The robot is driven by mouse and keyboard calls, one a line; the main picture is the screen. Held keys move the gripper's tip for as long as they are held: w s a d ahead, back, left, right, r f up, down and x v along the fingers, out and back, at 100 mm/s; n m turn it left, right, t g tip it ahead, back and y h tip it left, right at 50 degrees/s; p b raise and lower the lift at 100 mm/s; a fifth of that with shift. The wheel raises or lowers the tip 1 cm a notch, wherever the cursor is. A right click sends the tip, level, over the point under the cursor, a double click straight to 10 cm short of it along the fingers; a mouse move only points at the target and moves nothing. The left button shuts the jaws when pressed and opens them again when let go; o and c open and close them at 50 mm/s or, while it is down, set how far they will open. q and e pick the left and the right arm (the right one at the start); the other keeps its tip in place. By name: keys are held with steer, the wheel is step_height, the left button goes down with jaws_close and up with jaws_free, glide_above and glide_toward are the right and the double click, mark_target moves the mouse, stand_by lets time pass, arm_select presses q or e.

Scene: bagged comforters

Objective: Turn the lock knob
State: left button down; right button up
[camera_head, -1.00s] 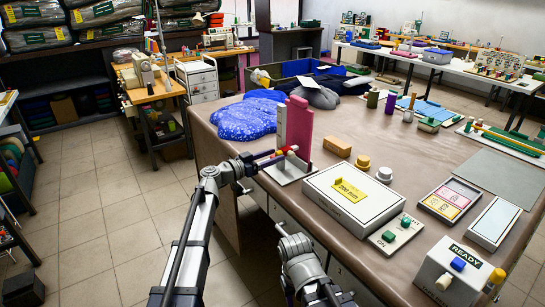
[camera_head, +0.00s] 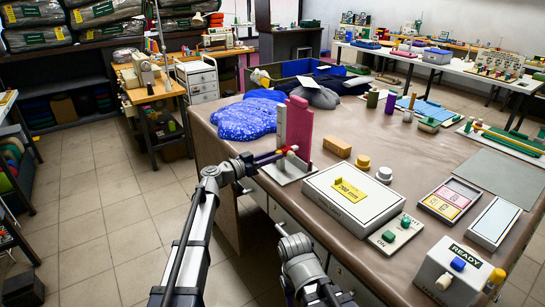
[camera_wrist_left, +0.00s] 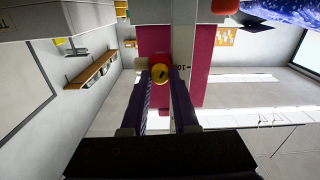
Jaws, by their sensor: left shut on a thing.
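A tall pink block with a pale grey post beside it (camera_head: 299,125) stands on a white base (camera_head: 288,171) at the table's near left edge. My left gripper (camera_head: 277,156) reaches it from the left. The fingers hide most of the knob in the head view. A small white rounded part (camera_head: 293,149) shows just beyond the fingertips. Only links of my right arm show at the bottom.
A white box with a yellow label (camera_head: 330,210) lies right of the base. A tan block (camera_head: 338,147), yellow knob-like piece (camera_head: 362,161) and white piece (camera_head: 384,174) stand behind it. A blue speckled bag (camera_head: 246,118) lies to the left.

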stand_by(0.3)
arm_select(q)
steer(key=shift+n, duration=2.9)
steer(key=c, duration=0.7)
jaws_free()
steer(key=v, duration=0.7)
steer(key=shift+s+a, duration=0.2)
steer(key=shift+a, duration=0.15)
